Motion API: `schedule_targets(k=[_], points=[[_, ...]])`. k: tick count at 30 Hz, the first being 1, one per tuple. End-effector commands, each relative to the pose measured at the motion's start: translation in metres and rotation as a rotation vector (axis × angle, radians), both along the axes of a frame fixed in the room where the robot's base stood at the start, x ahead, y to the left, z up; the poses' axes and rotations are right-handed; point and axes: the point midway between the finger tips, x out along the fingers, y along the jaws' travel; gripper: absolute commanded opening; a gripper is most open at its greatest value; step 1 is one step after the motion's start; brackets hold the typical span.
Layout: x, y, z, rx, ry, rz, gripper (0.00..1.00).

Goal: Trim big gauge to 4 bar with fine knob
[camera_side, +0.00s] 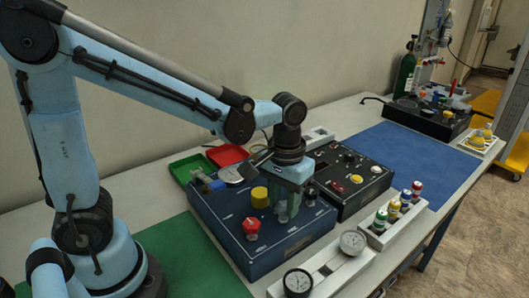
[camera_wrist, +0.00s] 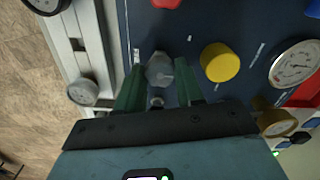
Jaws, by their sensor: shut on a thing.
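A blue panel box (camera_side: 235,240) stands on the bench and carries knobs and a gauge. My gripper (camera_side: 288,212) points down over its right part. In the wrist view its two green fingers (camera_wrist: 159,80) are shut on a grey knob (camera_wrist: 159,68), one finger on each side; whether this is the fine knob, I cannot read. A large white-faced gauge (camera_wrist: 294,64) is at the right of the wrist view; it also shows in the side view (camera_side: 231,174). Its needle is too small to read. A yellow knob (camera_wrist: 216,62) sits between the grey knob and that gauge.
A red knob (camera_side: 251,229) is on the panel's front part. A brass-rimmed gauge (camera_wrist: 277,123) sits close to my gripper. Two loose gauges (camera_side: 298,282) lie on a white rack in front. A black panel box (camera_side: 345,205) stands just behind; the blue mat (camera_side: 420,160) is largely clear.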

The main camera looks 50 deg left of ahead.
Motion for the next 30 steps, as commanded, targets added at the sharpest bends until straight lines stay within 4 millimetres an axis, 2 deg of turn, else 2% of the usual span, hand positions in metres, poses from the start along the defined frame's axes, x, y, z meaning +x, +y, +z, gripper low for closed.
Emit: schedule_targets(k=[8,21,30], points=[[0.0,0.0001,0.0002,0.0,0.0,-0.124,0.07],[0.0,0.0003,0.0003,0.0,0.001,-0.488,0.07],[0.0001,0.0003,0.0003,0.0,0.001,-0.677,0.07]])
